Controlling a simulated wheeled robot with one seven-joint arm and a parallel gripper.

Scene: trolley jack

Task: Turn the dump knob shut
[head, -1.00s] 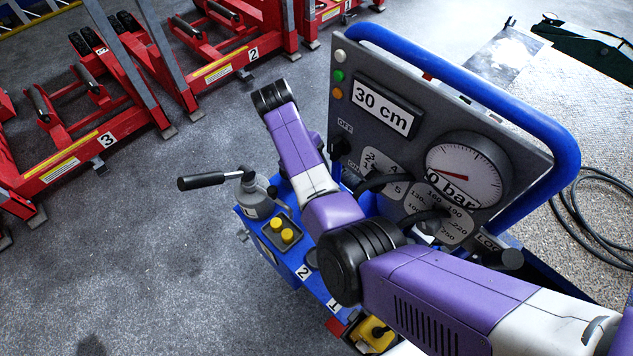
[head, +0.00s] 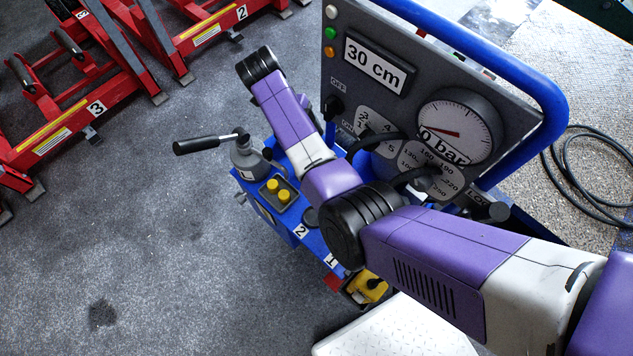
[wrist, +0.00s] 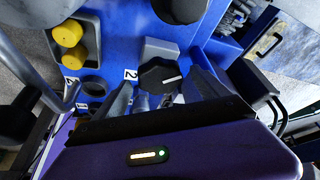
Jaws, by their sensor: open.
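In the wrist view, a black scalloped knob (wrist: 154,80) with a white pointer line sits on the blue housing in front of a grey block. Its line points right and slightly up. I cannot read a dump label on it. My gripper (wrist: 160,88) is open, with one grey finger on each side of this knob. I cannot tell whether the fingers touch it. In the head view my own arm hides the knob and the gripper.
The grey panel (head: 432,60) carries a gauge (head: 478,112) and a 30 cm display. A black-handled lever (head: 205,144) and yellow buttons (head: 284,196) are left of my arm. Another black knob (wrist: 182,8) is above in the wrist view. Red lifts (head: 75,125) stand left; grey floor is clear.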

